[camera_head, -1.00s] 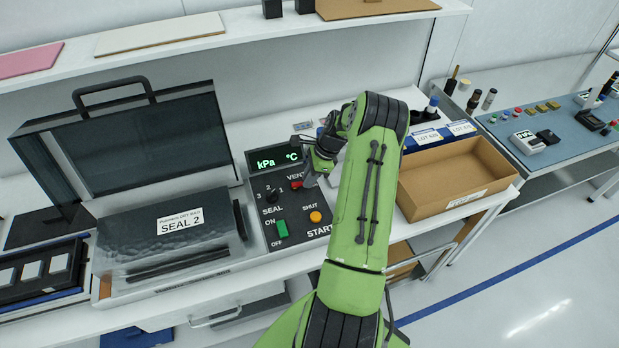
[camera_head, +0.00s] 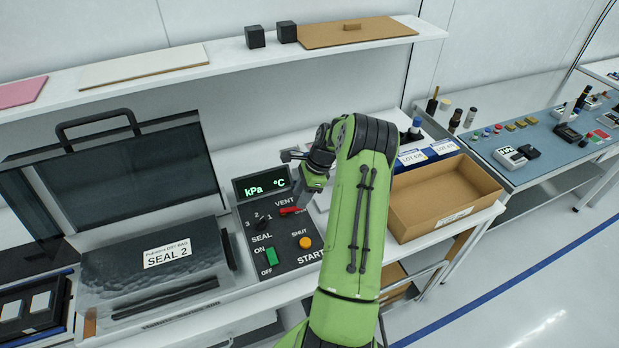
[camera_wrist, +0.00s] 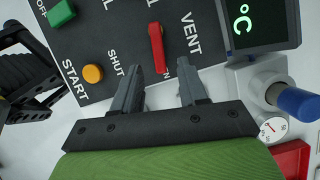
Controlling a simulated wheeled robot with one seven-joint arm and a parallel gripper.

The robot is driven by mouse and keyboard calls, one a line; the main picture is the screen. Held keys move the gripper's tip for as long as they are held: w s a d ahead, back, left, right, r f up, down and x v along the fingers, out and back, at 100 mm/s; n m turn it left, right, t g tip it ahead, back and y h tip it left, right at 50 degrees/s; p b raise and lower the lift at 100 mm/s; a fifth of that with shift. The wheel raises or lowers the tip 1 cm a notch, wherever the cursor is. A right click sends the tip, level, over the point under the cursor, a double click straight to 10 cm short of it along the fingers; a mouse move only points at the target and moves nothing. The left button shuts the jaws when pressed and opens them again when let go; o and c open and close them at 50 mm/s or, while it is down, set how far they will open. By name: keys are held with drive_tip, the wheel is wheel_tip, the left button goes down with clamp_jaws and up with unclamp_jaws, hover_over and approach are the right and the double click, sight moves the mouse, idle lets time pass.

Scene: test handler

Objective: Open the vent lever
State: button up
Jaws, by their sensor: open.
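The red vent lever (camera_wrist: 157,48) sits on the dark control panel (camera_wrist: 115,30), beside the printed word VENT. In the head view the lever (camera_head: 292,210) lies just left of my gripper (camera_head: 310,200). In the wrist view my gripper (camera_wrist: 160,85) is open, with its two dark fingers apart. The lettering by the lever's near end is partly hidden by a finger.
A cardboard box (camera_head: 440,200) is at right. A blue-capped part (camera_wrist: 296,102) is near my right finger.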

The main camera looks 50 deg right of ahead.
drive_tip(key=v, duration=1.2)
drive_tip(key=shift+p, duration=0.35)
drive_tip(key=shift+d+r, duration=0.1)
